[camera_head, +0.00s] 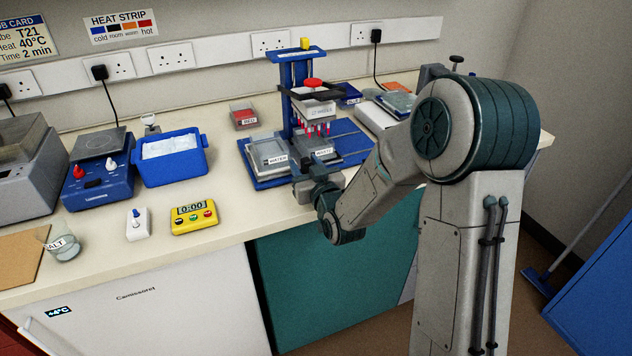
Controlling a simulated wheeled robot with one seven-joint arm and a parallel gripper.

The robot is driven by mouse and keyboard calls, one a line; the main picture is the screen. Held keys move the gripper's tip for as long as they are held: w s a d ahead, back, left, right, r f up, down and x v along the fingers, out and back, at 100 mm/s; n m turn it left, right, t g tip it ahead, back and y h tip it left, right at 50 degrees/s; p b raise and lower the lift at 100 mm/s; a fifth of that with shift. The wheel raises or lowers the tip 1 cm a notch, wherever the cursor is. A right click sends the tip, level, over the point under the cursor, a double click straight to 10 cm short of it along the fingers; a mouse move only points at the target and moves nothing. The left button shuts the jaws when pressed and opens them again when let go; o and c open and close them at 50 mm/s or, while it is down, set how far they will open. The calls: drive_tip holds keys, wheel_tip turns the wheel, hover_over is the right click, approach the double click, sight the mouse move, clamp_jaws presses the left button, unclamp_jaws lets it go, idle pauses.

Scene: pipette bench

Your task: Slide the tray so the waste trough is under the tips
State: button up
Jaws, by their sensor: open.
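A blue pipetting station (285,72) stands on the bench, with a red knob on its head and a row of red-coloured tips (316,128) pointing down. Below is a blue base with a sliding tray. The trough labelled WATER (268,153) is on the left. The trough labelled WASTE (322,151) is right of it, below and close to the tips in this view; exact alignment cannot be told. My gripper (312,183) is open at the front edge of the station, just in front of the WASTE trough. Its fingertips are partly hidden, so contact with the tray cannot be told.
A red-labelled tub (243,117) stands behind left. A blue ice box (171,157), a yellow timer (194,217), a white switch box (138,224) and a blue hotplate (98,178) are further left. The station's blue base (350,137) is bare on the right.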

drive_tip(key=b+v, duration=0.1)
drive_tip(key=v, duration=0.6)
drive_tip(key=shift+s, duration=0.1)
drive_tip(key=shift+s+d+f+b, duration=0.15)
drive_tip(key=shift+s+b, duration=0.05)
drive_tip(key=shift+b, duration=0.6)
drive_tip(key=shift+s+b, duration=0.1)
drive_tip(key=shift+b, duration=0.95)
drive_tip(key=shift+b+v, duration=2.5)
drive_tip(key=shift+b, duration=1.55)
